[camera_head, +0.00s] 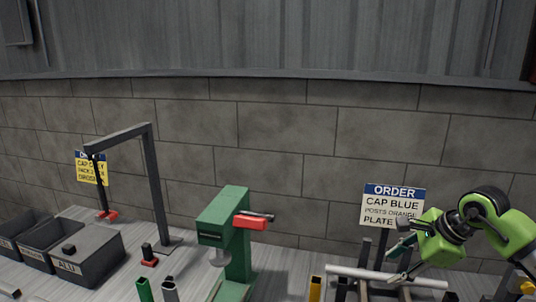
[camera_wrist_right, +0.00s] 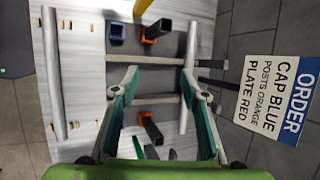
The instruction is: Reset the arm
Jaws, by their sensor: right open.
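My right arm (camera_head: 508,228), green and black, comes in from the right in the head view, bent at its joints. My right gripper (camera_head: 402,250) is in front of the order sign, above the rack with pale rails. In the right wrist view the right gripper (camera_wrist_right: 158,88) is open, its two teal-faced fingers wide apart with nothing held between them. My left gripper is not in view.
The order sign (camera_head: 392,207) stands close behind the right gripper and also shows in the wrist view (camera_wrist_right: 273,97). A green press (camera_head: 236,215) with a red part stands mid-bench. A grey gantry (camera_head: 156,185) and dark bins (camera_head: 90,262) are at left. A block wall closes the back.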

